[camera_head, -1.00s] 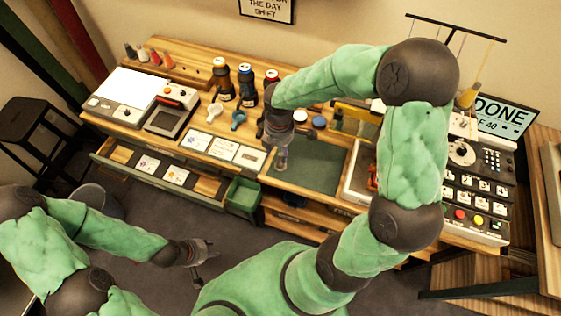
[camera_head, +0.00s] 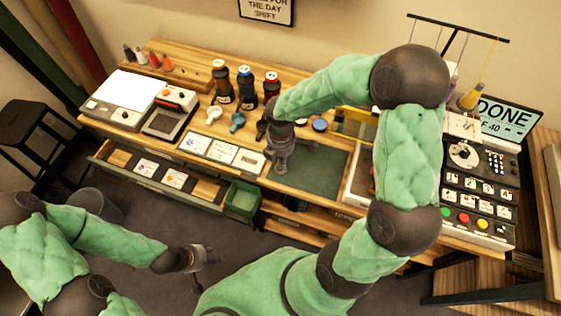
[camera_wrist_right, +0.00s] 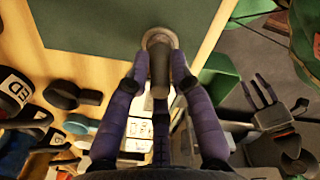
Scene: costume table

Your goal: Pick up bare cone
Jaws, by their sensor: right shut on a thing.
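The bare cone (camera_wrist_right: 158,68), grey-brown with a round flared end, is between the fingers of my right gripper (camera_wrist_right: 158,85) in the right wrist view. The fingers are shut on it. In the head view my right gripper (camera_head: 281,163) is over the left edge of the dark green mat, and the cone is hard to tell apart from the fingers. My left gripper (camera_head: 203,257) is empty, off the front of the table and low. Its fingers are spread in the right wrist view (camera_wrist_right: 264,100).
The green mat (camera_head: 318,169) is clear to the right. Three dark bottles (camera_head: 246,87) stand behind, with blue and white scoops (camera_head: 237,121) in front. A green bin (camera_head: 242,199) and open drawer (camera_head: 143,185) are at the front. A button machine (camera_head: 474,190) is right; several cones (camera_head: 154,59) stand back left.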

